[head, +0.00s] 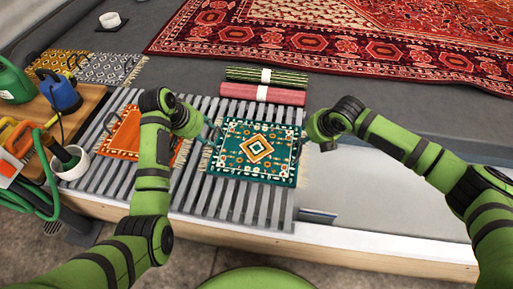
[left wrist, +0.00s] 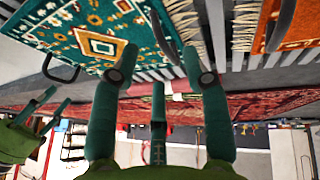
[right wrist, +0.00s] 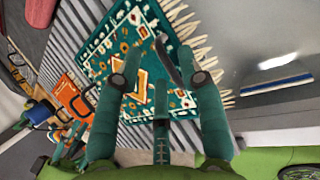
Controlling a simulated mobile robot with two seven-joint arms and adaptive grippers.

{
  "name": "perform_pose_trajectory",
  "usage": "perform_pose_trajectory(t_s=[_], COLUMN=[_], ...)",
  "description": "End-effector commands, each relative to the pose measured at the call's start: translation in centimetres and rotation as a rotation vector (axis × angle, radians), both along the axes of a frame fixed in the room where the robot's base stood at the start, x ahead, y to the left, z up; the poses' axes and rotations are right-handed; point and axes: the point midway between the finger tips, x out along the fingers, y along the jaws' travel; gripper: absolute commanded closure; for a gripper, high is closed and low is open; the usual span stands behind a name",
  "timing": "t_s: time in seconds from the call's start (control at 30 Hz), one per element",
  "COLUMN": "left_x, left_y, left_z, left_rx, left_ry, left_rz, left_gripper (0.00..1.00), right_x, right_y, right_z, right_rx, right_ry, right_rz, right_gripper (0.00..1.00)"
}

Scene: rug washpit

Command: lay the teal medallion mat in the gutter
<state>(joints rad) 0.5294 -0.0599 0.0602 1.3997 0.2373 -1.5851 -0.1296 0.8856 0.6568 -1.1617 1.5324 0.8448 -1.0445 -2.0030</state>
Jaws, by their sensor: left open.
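The teal medallion mat (head: 226,166) lies flat on grey slats, with an orange-and-white diamond at its middle and pale fringes on its left and right ends. It also shows in the left wrist view (left wrist: 60,40) and right wrist view (right wrist: 110,50). Dark handles stand at its ends. My left gripper (head: 213,133) is open at the mat's left end, fingers around or just above the handle there. My right gripper (head: 322,142) is at the right end, fingers apart beside the handle; contact is unclear.
An orange mat (head: 120,128) lies on the slats at left, partly behind my left arm. Green and pink rolls (head: 262,94) and a large red rug (head: 330,40) lie behind. A wooden board (head: 85,98) with tools and a white pot stands at left.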

Motion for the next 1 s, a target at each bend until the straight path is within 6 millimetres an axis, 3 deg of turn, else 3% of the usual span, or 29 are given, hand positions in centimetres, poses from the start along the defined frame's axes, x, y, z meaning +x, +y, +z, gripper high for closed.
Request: perform_pose_trajectory(t_s=[0.2,0.4,0.8,0.83,0.9,0.93,1.0], left_x=[1.0,1.7,2.0,1.9,1.9,1.9,2.0], left_y=[-1.1,-1.6,-1.8,-1.8,-1.8,-1.8,-1.7], left_z=[-2.9,-4.7,-5.3,-5.3,-5.3,-5.3,-5.3], left_rx=[-0.001,0.000,0.000,0.000,0.001,0.001,0.001], left_ry=[0.003,0.001,-0.001,-0.001,0.000,0.000,-0.001], left_rz=[0.000,0.001,0.002,0.002,0.001,0.001,0.002], left_gripper=[0.54,0.54,0.54,0.58,0.86,0.98,1.00], right_x=[1.3,2.3,2.5,2.5,2.5,2.5,2.6], right_y=[0.7,1.0,1.1,1.1,1.1,1.1,1.1], right_z=[-3.0,-4.7,-5.3,-5.3,-5.3,-5.3,-5.3], right_rx=[-0.001,0.000,0.000,0.000,0.000,0.000,-0.001], right_ry=[0.004,0.002,0.000,0.000,0.000,0.000,0.000], right_rz=[-0.001,-0.001,0.000,0.000,0.000,0.000,0.000], right_gripper=[0.61,0.61,0.61,0.65,0.93,1.00,1.00])
